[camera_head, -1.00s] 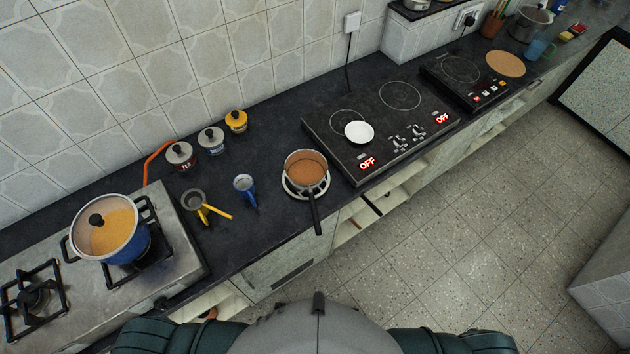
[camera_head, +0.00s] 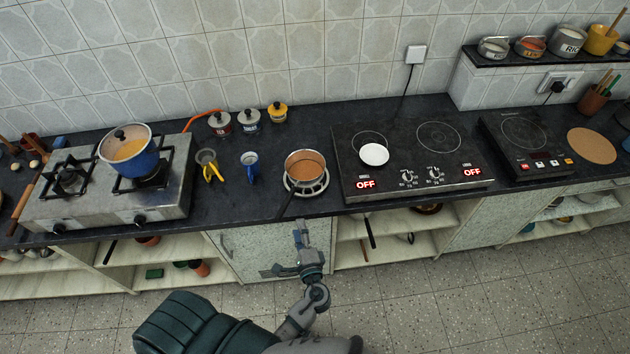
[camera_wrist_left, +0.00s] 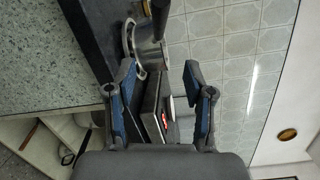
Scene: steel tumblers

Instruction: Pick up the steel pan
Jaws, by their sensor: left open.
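The steel pan (camera_head: 305,166) holds something orange-brown and sits on a pale round trivet (camera_head: 317,189) on the dark counter. Its dark handle (camera_head: 286,204) points toward the counter's front edge. My left gripper (camera_head: 283,248) is in front of the cabinet doors, below and nearer than the handle, not touching the pan. In the left wrist view the gripper (camera_wrist_left: 159,78) is open and empty, with the steel pan (camera_wrist_left: 149,52) beyond the fingertips near the top. My right gripper is not in view.
A blue pot (camera_head: 132,150) stands on the gas stove (camera_head: 100,207) at left. A yellow-handled cup (camera_head: 208,165) and a blue mug (camera_head: 250,166) stand left of the pan. An induction hob (camera_head: 400,150) with a white dish (camera_head: 374,154) is at right. Open shelves lie below the counter.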

